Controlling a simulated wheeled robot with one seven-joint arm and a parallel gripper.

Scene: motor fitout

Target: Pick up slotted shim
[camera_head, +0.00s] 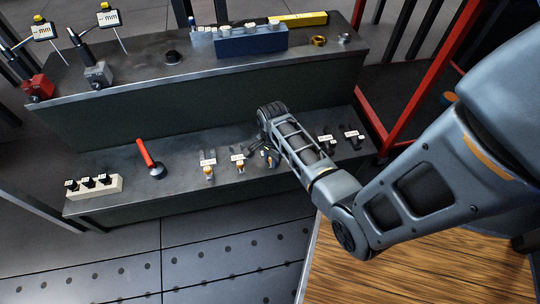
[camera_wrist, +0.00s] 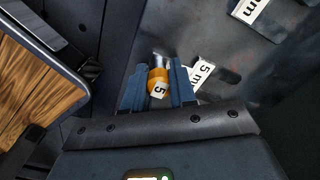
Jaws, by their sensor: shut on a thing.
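In the wrist view, my gripper (camera_wrist: 160,86) has its two blue fingers on either side of a small piece with an orange body, a grey metal end and a white tag reading 5; I take it for the slotted shim (camera_wrist: 158,76). The fingers are shut on it. In the head view, my gripper (camera_head: 269,157) is low over the lower step of the bench, and my wrist and fingers hide most of the held piece. Whether it still touches the surface cannot be told.
The grey lower step (camera_head: 190,190) carries similar orange tagged pieces (camera_head: 208,172) to the left and dark tagged pieces (camera_head: 352,142) to the right. A red-handled tool (camera_head: 146,153) and a cream block (camera_head: 95,187) stand further left. The upper step holds a blue block (camera_head: 250,42).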

